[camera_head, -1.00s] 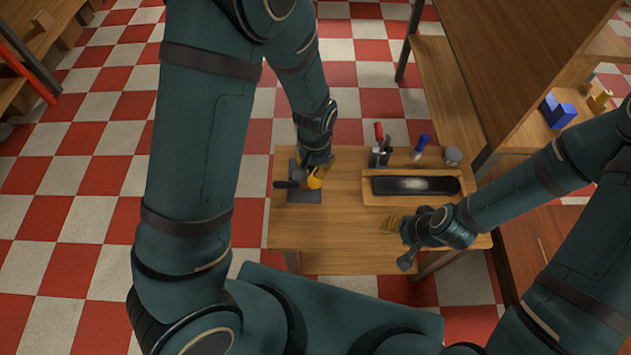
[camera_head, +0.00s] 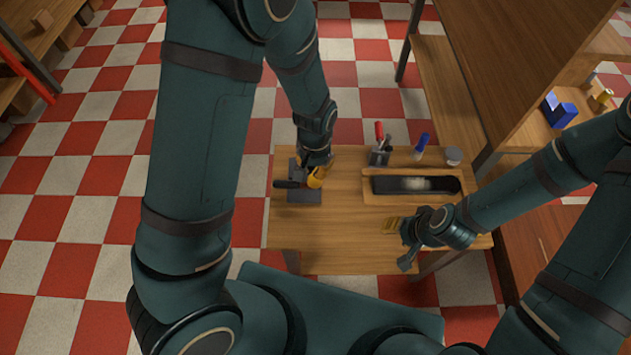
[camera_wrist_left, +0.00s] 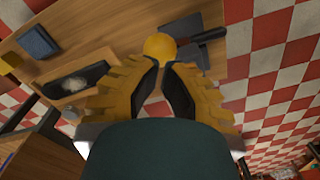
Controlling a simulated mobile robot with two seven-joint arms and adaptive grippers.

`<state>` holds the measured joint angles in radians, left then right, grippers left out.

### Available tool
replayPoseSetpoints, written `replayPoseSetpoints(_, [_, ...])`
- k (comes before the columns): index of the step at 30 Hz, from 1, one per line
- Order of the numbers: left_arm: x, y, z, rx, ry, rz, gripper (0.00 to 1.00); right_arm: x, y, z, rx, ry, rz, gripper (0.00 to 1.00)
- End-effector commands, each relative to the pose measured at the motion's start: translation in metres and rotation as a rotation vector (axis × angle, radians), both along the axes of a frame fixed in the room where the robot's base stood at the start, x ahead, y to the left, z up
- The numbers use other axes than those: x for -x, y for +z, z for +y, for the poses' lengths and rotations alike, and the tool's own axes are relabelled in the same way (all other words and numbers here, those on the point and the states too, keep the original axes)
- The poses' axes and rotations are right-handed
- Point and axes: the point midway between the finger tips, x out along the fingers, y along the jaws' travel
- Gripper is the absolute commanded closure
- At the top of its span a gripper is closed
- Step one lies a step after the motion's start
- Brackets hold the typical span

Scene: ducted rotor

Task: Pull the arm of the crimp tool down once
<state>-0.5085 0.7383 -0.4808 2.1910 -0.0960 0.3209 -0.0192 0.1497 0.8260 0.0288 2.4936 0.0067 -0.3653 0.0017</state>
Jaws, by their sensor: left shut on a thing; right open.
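The crimp tool (camera_head: 304,197) stands on the left part of the wooden table, with a dark grey base and a black handle (camera_head: 287,184) pointing left. A round orange knob (camera_wrist_left: 160,46) shows at the fingertips in the left wrist view, above the tool's dark base (camera_wrist_left: 185,35). My left gripper (camera_head: 317,180), with yellow fingers and black pads, is shut on the orange knob. The fingers partly hide the knob and the tool's arm in the head view. My right gripper (camera_head: 393,225) is open and empty over the table's front right part.
A wooden tray (camera_head: 412,199) with a dark inside and a pale patch lies on the right of the table (camera_head: 340,235). Behind it stand a holder (camera_head: 380,157) with a red-handled tool, a blue-handled tool (camera_head: 421,146) and a small grey jar (camera_head: 453,156). The table's front middle is clear.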

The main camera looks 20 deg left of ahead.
Motion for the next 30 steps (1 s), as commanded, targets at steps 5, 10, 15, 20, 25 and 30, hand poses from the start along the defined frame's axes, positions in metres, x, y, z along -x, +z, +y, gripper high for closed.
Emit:
replayPoseSetpoints(5, [0.0,-0.008,0.0,0.0,0.0,0.0,1.0,0.0,-0.007,0.0,0.0,0.0,0.0,0.53])
replayPoseSetpoints(10, [0.0,-0.014,0.0,0.0,0.0,0.0,1.0,0.0,-0.012,0.0,0.0,0.0,0.0,0.53])
replayPoseSetpoints(15, [0.0,-0.021,0.0,0.0,0.0,0.0,1.0,0.0,-0.016,0.0,0.0,0.0,0.0,0.53])
replayPoseSetpoints(20, [0.0,-0.026,0.0,0.0,0.0,0.0,1.0,0.0,-0.021,0.0,0.0,0.0,0.0,0.53])
replayPoseSetpoints(25, [0.0,-0.033,0.0,0.0,0.0,0.001,1.0,0.0,-0.026,0.0,0.0,0.0,0.0,0.53])
replayPoseSetpoints(30, [0.0,-0.037,0.0,0.0,0.0,-0.001,1.0,0.0,-0.029,0.0,0.0,0.0,0.0,0.53])
